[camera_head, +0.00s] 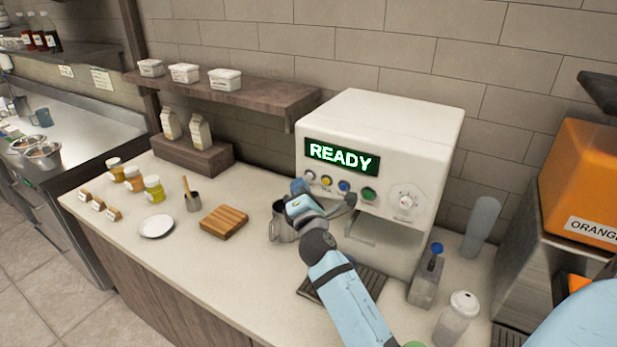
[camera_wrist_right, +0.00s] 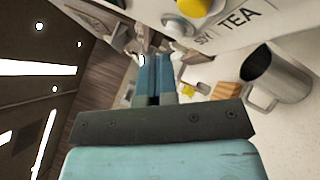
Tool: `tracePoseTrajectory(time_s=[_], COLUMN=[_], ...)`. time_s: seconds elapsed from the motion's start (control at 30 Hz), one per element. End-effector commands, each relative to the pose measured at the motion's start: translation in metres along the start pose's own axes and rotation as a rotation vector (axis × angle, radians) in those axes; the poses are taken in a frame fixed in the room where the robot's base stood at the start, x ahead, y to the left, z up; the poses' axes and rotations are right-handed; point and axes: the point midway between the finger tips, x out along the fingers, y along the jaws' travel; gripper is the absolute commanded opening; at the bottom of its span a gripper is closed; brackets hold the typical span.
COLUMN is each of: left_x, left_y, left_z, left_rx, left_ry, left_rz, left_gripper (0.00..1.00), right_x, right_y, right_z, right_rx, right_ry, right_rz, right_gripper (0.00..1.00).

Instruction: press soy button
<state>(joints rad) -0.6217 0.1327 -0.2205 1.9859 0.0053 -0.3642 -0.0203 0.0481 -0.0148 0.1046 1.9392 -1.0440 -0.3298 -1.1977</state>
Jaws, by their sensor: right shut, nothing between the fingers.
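The white machine (camera_head: 380,130) on the counter has a lit READY display. A row of round buttons sits under the display. In the right wrist view the SOY label (camera_wrist_right: 207,40) is beside a pale button (camera_wrist_right: 178,27), and a yellow button (camera_wrist_right: 195,6) is by the TEA label. The pale button is the leftmost one (camera_head: 310,176) in the head view. My right gripper (camera_head: 298,186) is shut and empty, just below and left of that button. Its blue fingertips (camera_wrist_right: 155,62) look close to the button; I cannot tell whether they touch. My left gripper is out of view.
A metal pitcher (camera_head: 281,229) stands just below my right gripper and shows in the wrist view (camera_wrist_right: 275,78). A wooden board (camera_head: 223,222) and a white plate (camera_head: 156,227) lie to the left.

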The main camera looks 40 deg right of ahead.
Motion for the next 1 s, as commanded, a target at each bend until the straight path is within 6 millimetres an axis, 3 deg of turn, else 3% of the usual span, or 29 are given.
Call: tracePoseTrajectory(time_s=[1.0], left_x=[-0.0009], left_y=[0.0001], left_z=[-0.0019], left_rx=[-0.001], left_ry=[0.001], left_rz=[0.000], left_gripper=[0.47], right_x=[0.0061], right_y=[-0.0046], right_z=[0.0043], right_rx=[0.000], right_ry=[0.000], right_rz=[0.000], right_gripper=[0.00])
